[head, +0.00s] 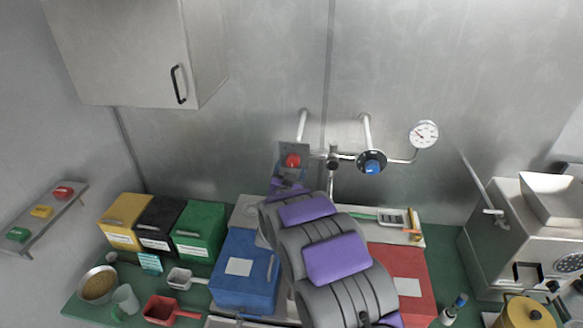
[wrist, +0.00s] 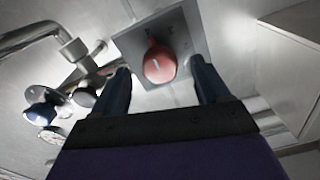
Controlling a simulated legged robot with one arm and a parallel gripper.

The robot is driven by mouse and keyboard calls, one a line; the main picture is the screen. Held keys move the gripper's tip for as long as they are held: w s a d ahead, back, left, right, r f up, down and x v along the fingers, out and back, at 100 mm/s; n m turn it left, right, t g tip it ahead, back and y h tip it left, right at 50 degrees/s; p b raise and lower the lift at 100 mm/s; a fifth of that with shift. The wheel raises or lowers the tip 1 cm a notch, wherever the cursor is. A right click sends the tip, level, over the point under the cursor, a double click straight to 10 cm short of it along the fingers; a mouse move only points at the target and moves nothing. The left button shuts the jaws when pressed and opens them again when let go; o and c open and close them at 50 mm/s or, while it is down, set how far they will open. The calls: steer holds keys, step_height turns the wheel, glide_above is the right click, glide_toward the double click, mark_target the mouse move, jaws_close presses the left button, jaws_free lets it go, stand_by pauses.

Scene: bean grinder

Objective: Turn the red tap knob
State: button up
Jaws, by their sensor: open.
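The red tap knob (head: 293,160) sits on a square grey plate on the pipework at the back wall. In the wrist view the red knob (wrist: 160,64) is between and just beyond my two fingertips, in front of its grey plate (wrist: 188,32). My gripper (wrist: 161,78) is open, with one dark finger on each side of the knob and visible space between. In the head view my purple and grey arm reaches up to just below the knob and hides the fingers. I cannot tell whether a finger touches the knob.
A blue knob (head: 372,167) and a round gauge (head: 424,134) are on pipes to the right. A wall cabinet (head: 140,50) hangs upper left. Below are a blue box (head: 240,285), a red box (head: 405,262) and several containers on the green counter. A metal machine (head: 530,235) stands at right.

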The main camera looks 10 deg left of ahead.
steer(key=s+b, duration=0.1)
steer(key=s, duration=1.1)
steer(key=shift+s+a+f, duration=0.15)
steer(key=shift+s+a, duration=0.2)
